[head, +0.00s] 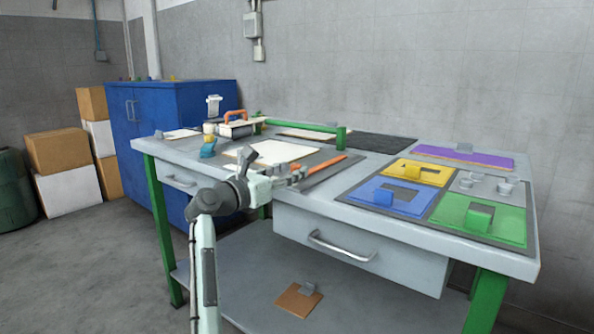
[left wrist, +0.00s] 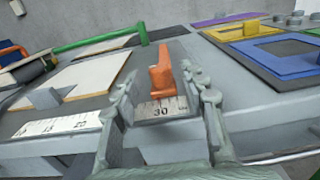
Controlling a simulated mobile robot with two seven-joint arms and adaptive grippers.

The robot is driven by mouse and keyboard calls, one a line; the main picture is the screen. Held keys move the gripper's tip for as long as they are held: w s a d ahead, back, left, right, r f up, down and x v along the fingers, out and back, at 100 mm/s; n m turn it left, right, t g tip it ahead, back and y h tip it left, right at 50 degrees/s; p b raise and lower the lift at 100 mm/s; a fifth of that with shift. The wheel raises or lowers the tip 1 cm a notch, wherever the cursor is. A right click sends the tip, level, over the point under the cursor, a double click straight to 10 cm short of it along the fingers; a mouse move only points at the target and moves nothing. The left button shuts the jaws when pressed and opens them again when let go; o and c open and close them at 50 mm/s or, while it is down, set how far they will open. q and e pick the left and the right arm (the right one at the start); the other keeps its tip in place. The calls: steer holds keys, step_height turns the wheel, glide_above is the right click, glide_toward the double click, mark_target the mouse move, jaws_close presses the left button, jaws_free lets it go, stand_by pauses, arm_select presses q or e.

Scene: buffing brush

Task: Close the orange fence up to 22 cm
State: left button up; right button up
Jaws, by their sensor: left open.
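The orange fence (head: 326,163) is a narrow bar lying across the near part of the grey bench top. In the left wrist view its upright end (left wrist: 161,75) stands over a white scale (left wrist: 157,111), close to the mark 30. Lower numbers show on the scale's left part (left wrist: 55,125). My left gripper (head: 298,177) is at the bench's front edge by the fence's near end. In the left wrist view its open fingers (left wrist: 160,84) stand on either side of the fence end, with gaps visible. My right gripper is not in view.
A pale board (head: 272,152) with a grey block lies left of the fence. A green bar (head: 305,127) stands behind. Yellow (head: 418,172), blue (head: 391,197) and green (head: 480,218) plates lie to the right. A drawer handle (head: 342,247) juts out below the bench top.

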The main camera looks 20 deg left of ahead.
arm_select(q)
steer(key=shift+x, duration=1.45)
jaws_close()
